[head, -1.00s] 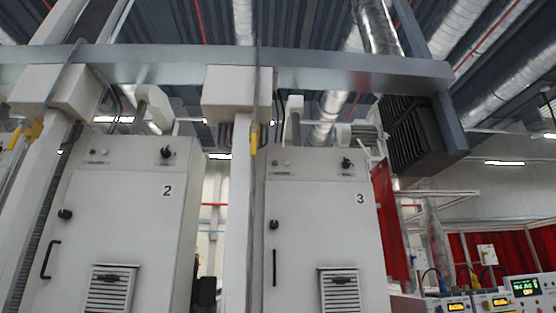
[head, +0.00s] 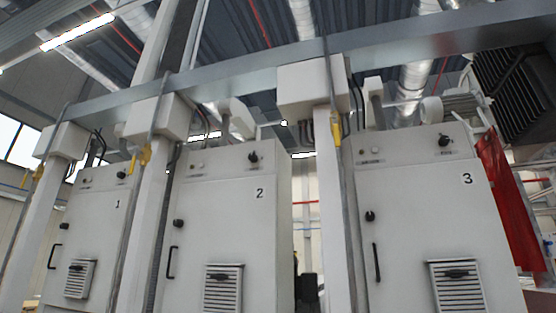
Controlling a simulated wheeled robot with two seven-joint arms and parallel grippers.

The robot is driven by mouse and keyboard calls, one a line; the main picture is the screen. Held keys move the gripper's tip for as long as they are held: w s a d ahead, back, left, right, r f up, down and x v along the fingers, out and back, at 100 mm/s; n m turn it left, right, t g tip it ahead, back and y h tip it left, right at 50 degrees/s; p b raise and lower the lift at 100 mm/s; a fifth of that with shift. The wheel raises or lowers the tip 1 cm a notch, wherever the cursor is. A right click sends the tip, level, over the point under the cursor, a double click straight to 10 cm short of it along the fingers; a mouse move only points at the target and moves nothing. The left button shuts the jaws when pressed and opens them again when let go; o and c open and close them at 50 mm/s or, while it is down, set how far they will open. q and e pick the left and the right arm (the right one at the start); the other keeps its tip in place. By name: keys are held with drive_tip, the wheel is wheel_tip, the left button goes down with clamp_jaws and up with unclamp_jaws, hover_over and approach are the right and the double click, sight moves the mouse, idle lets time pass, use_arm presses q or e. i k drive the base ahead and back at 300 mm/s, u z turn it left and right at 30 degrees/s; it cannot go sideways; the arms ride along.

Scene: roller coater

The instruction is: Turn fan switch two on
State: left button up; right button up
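Cabinet 2 (head: 225,225) stands in the middle of the head view, light grey and marked with a black 2. Its black rotary switch (head: 253,157) sits at the upper right of the front, above the number. The switch is too small for me to read its position. A second black knob (head: 178,223) is on the door's left edge, above a black handle (head: 172,262). Two small round fittings (head: 197,165) are at the panel's upper left. Neither of my grippers is in view.
Similar cabinets 1 (head: 100,225) and 3 (head: 430,220) stand to the left and right. White posts (head: 333,200) with cables rise between them to an overhead grey beam (head: 255,70). A red curtain (head: 505,200) hangs right of cabinet 3. The floor is not visible.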

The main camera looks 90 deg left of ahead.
sight(252, 156)
drive_tip(key=u, duration=2.15)
